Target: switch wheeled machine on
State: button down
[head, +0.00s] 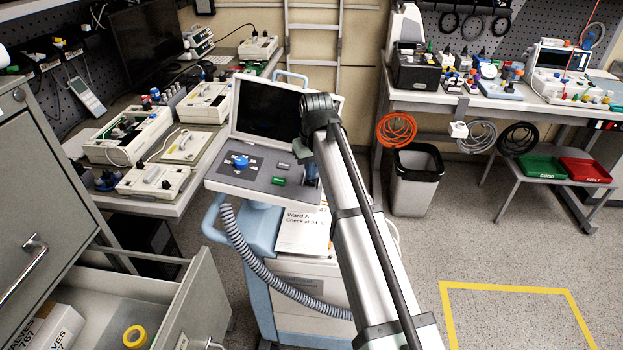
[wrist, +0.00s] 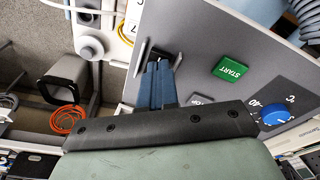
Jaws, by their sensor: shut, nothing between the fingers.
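The wheeled machine (head: 268,225) is a light blue and white cart with a dark screen (head: 268,108) and a sloping grey panel. The panel carries a blue knob (head: 240,161) and a green START button (head: 278,181). In the wrist view, the START button (wrist: 229,69), a grey button (wrist: 201,99) and the blue knob (wrist: 274,115) lie right of my gripper. My gripper (wrist: 158,66) is shut and empty, its blue fingertips at a dark-edged fitting (wrist: 142,50) near the panel's edge. The fingers hide part of this fitting; I cannot tell whether they touch it.
A ribbed grey hose (head: 245,255) hangs at the cart's left. A bench with several devices (head: 115,138) stands left, beside an open drawer (head: 200,305). A grey bin (head: 416,178) and another bench (head: 470,104) stand at the right.

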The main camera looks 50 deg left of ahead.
jog(key=shift+f, duration=0.55)
dwell(0.4)
notch_tip(320, 180, up, 7)
dwell(1.1)
dwell(0.4)
